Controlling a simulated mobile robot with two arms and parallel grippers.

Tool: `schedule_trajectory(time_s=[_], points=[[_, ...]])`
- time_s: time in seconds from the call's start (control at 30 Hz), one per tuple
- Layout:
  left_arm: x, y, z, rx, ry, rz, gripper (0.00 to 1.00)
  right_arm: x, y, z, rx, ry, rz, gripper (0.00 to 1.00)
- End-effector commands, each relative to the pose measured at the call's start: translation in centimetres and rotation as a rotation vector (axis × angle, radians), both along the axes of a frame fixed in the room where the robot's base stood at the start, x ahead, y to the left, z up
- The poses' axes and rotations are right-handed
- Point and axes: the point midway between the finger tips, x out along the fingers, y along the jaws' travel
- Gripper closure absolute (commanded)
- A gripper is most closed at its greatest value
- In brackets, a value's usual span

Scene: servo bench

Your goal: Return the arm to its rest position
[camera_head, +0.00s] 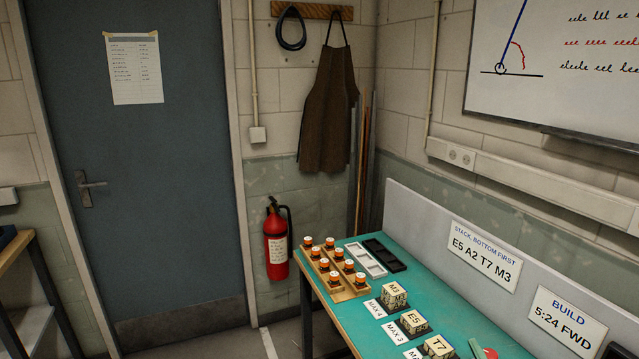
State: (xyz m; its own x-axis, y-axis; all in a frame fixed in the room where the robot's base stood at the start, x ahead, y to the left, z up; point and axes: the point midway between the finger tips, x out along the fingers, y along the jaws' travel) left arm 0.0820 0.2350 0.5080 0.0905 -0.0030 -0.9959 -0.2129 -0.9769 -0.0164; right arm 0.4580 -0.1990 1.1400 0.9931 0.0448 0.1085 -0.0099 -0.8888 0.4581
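Neither of my grippers and no part of either arm shows in the head view. The green-topped bench (455,305) fills the lower right. Cream blocks marked M3 (395,295), E5 (414,322) and T7 (438,345) stand in a row along it, on dark bases. White cards stand beside the blocks; two read MAX 4 (375,308) and MAX 3 (395,331). A red and green item (487,350) is cut off by the bottom edge, and I cannot tell what it is.
A grey panel (430,222) with signs backs the bench. A fire extinguisher (276,245) hangs beside the closed door (150,200).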

Motion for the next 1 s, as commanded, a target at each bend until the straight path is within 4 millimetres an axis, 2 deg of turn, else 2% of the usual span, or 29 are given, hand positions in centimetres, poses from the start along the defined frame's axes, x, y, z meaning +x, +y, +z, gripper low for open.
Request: schedule_trajectory(time_s=[0.03,0.1,0.23,0.4,0.63,0.73,0.87,1.0], points=[[0.0,0.0,0.0,0.0,0.0,0.0,0.33,-1.3,-1.0,-3.6,0.06,0.169,-0.064,0.35],[0.0,0.0,0.0,0.0,0.0,0.0,0.33,-3.5,-1.9,-8.0,0.119,0.393,-0.133,0.35],[0.0,0.0,0.0,0.0,0.0,0.0,0.33,-8.1,-2.3,-13.8,0.183,0.723,-0.199,0.35],[0.0,0.0,0.0,0.0,0.0,0.0,0.33,-13.9,-1.9,-18.2,0.23,1.043,-0.221,0.35],[0.0,0.0,0.0,0.0,0.0,0.0,0.33,-21.3,-0.6,-21.3,0.269,1.398,-0.201,0.35],[0.0,0.0,-1.0,0.0,0.0,0.0,0.33,-19.8,-0.6,-25.2,0.261,1.392,-0.204,0.35],[0.0,0.0,-1.8,0.0,0.0,0.0,0.33,-19.1,-0.5,-29.8,0.257,1.405,-0.207,0.35],[0.0,0.0,-2.8,0.0,0.0,0.0,0.33,-18.8,-0.4,-35.7,0.253,1.423,-0.208,0.35]])
